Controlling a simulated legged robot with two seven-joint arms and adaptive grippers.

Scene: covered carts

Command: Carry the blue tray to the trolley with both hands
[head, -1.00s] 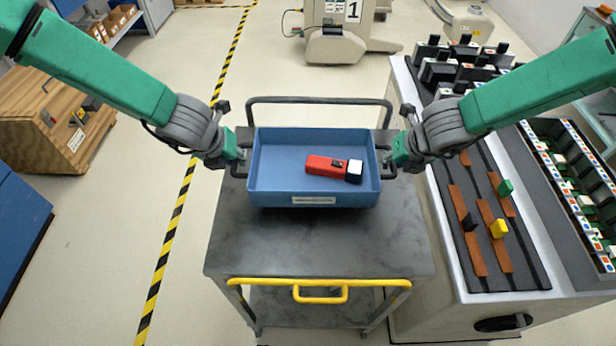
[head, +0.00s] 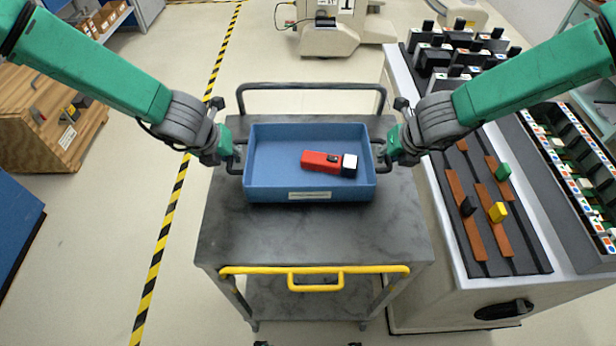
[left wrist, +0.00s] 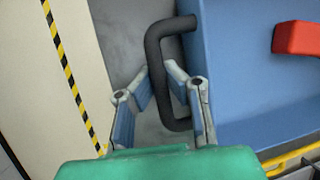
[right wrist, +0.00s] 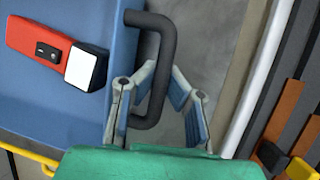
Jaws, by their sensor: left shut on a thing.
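The blue tray (head: 262,193) is level over the grey trolley top (head: 310,235). A red block with a black switch and a white end (head: 325,162) lies in it. My left gripper (head: 236,157) is shut on the tray's left dark handle (left wrist: 155,60), with a finger on each side of the bar. My right gripper (head: 382,153) is shut on the right handle (right wrist: 163,75) in the same way. Whether the tray's bottom touches the trolley top cannot be told.
The trolley has a yellow front handle (head: 315,270) and a dark rear rail (head: 312,87). A workbench (head: 470,295) with coloured parts stands close on the right. A wooden crate (head: 40,135) is at the left, past a yellow-black floor stripe (head: 168,230). The trolley's front surface is bare.

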